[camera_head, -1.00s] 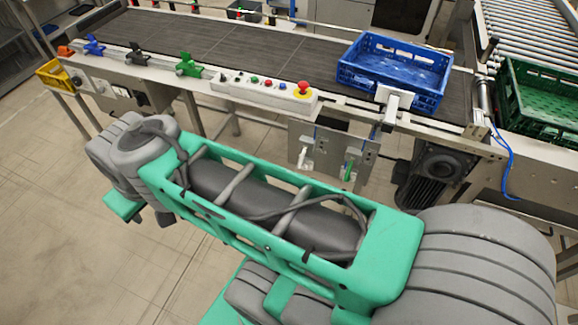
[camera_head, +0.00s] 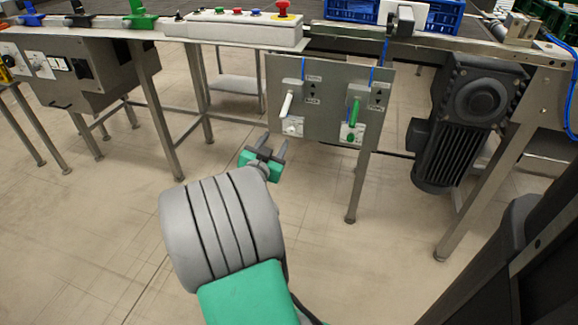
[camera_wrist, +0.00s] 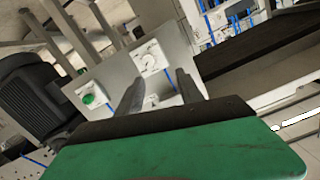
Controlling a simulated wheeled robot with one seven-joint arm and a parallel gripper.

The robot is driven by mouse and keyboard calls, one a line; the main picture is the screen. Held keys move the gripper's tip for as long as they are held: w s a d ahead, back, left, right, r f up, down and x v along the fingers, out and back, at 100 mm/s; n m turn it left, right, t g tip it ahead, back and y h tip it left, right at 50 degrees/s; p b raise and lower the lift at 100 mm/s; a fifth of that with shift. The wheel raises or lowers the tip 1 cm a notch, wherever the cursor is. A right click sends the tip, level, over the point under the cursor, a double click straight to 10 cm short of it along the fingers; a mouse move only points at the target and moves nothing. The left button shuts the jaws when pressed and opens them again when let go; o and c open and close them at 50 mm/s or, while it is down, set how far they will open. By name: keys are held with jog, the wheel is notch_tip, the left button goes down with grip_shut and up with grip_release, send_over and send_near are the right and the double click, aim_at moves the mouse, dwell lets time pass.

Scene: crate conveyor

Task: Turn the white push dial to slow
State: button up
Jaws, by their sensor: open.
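The white push dial (camera_head: 292,127) sits low on the left half of a grey panel under the conveyor, on a pale label plate beneath a white lever (camera_head: 287,103). In the wrist view the white dial (camera_wrist: 152,60) shows on its plate, just beyond the fingertips. My gripper (camera_head: 274,143) is open and empty, its fingers pointing toward the panel, slightly left of and below the dial in the head view. In the wrist view my gripper (camera_wrist: 160,80) has its two fingers apart, with the dial's plate seen between them. The dial's lettering is too small to read.
A green dial (camera_head: 350,138) and green lever (camera_head: 354,112) sit right of the white ones; the green dial also shows in the wrist view (camera_wrist: 90,98). A black motor (camera_head: 460,120) hangs at the right. Table legs (camera_head: 155,110) stand left. A blue crate (camera_head: 440,18) is above.

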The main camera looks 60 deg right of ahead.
aim_at(290, 131)
jog(key=shift+h, duration=0.4)
jog(key=d, duration=0.3)
jog(key=d+f+b, duration=0.1)
jog(key=d, duration=0.2)
jog(key=d+f, duration=0.1)
jog(key=d, duration=0.1)
jog(key=shift+s+d+f+b, duration=0.15)
jog(key=shift+s+d+b, duration=0.1)
jog(key=shift+d+b, duration=0.15)
grip_shut()
